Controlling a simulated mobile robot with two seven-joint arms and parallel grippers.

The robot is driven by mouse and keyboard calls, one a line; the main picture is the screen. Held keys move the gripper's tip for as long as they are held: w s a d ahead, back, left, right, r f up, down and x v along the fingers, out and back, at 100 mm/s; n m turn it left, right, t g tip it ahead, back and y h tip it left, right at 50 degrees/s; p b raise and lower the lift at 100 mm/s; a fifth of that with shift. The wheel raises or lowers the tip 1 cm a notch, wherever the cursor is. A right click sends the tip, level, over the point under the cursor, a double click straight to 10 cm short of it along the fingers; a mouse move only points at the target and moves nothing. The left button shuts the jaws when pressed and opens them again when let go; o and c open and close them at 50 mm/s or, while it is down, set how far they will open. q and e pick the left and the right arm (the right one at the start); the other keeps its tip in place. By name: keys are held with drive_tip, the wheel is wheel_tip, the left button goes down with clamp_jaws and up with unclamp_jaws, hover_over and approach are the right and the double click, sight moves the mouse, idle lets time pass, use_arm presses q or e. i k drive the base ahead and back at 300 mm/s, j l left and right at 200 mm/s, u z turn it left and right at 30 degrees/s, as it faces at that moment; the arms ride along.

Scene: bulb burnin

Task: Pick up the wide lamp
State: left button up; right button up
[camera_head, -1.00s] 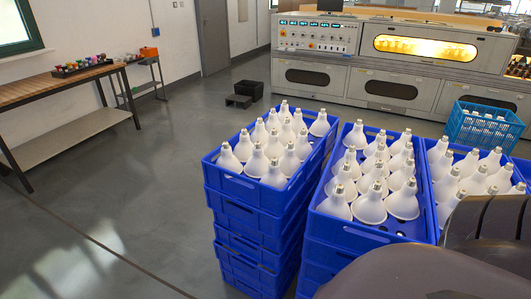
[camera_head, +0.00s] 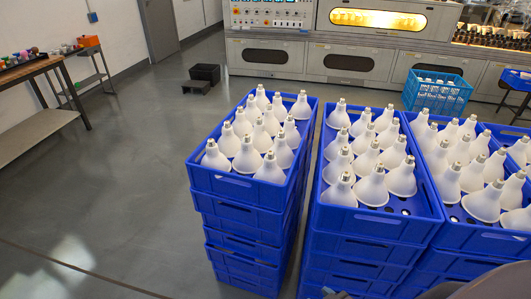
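Many white cone-shaped lamps with metal screw caps stand cap-up in three blue crates. One lamp (camera_head: 247,157) is near the front of the left crate (camera_head: 228,185). Another lamp (camera_head: 371,188) is near the front of the middle crate (camera_head: 375,226). A further lamp (camera_head: 483,204) stands in the right crate (camera_head: 480,240). They look alike in shape, and I cannot tell which single one is the wide lamp. Neither of my grippers can be made out. Only grey parts, probably of my arm, show at the bottom right edge.
The crates top tall stacks with narrow gaps between them. A long machine (camera_head: 360,60) with a lit window stands behind. A light-blue basket (camera_head: 436,92) of bulbs stands before it. A black box (camera_head: 205,73) is on the floor. A workbench (camera_head: 30,68) is at left. The left floor is clear.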

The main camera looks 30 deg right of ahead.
sight(247, 160)
drive_tip(key=i+j+z, duration=0.2)
drive_tip(key=j+z, duration=0.25)
drive_tip(key=i+j+z, duration=0.1)
drive_tip(key=j+z, duration=0.8)
drive_tip(key=i, duration=0.05)
